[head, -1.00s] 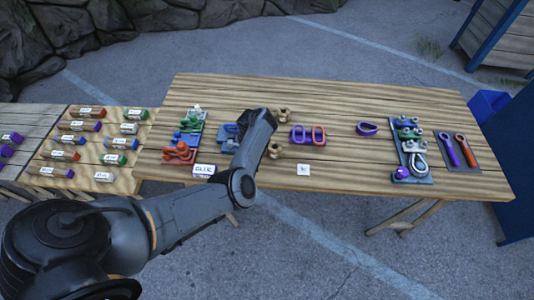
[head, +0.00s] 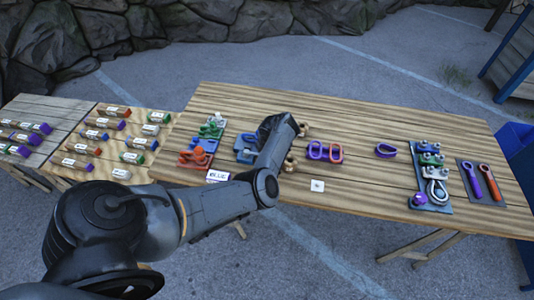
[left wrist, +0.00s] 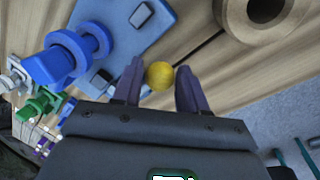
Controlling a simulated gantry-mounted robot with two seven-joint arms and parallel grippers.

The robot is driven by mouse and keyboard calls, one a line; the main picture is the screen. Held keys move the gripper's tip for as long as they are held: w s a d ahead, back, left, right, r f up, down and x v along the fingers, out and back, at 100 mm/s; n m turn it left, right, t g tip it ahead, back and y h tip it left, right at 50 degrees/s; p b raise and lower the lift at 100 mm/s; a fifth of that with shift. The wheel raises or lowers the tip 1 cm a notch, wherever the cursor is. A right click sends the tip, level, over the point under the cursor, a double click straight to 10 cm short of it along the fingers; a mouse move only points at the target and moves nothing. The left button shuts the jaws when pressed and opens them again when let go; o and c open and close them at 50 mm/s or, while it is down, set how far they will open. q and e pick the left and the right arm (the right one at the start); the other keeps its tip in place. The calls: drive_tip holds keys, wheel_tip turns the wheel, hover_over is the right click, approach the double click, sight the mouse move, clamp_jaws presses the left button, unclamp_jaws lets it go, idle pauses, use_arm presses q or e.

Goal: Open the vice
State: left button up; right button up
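A blue device (head: 245,147), which looks like the vice, sits left of centre on the table in the head view, partly hidden behind my left arm. In the left wrist view a flat blue plate (left wrist: 120,30) lies at upper left, partly cut off by the frame. A yellow ball-shaped knob (left wrist: 160,75) shows between the fingers of my left gripper (left wrist: 160,82). The fingers stand apart on either side of it with thin gaps; I cannot tell what the knob is attached to. My arm hides this gripper in the head view. My right gripper is not in view.
A board of coloured fittings (head: 203,142) stands left of the blue device. Brass-coloured round pieces (head: 290,163) are close to the right of my wrist. Purple and red links (head: 325,151) lie further right.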

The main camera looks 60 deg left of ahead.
use_arm(q)
drive_tip(key=shift+o, duration=1.3)
drive_tip(key=shift+r, duration=0.1)
wheel_tip(320, 180, up, 10)
drive_tip(key=d+p, duration=0.2)
drive_tip(key=p, duration=0.1)
drive_tip(key=shift+r+p, duration=0.2)
drive_tip(key=shift+p, duration=0.1)
drive_tip(key=shift+s+f, duration=0.1)
drive_tip(key=shift+s, duration=0.05)
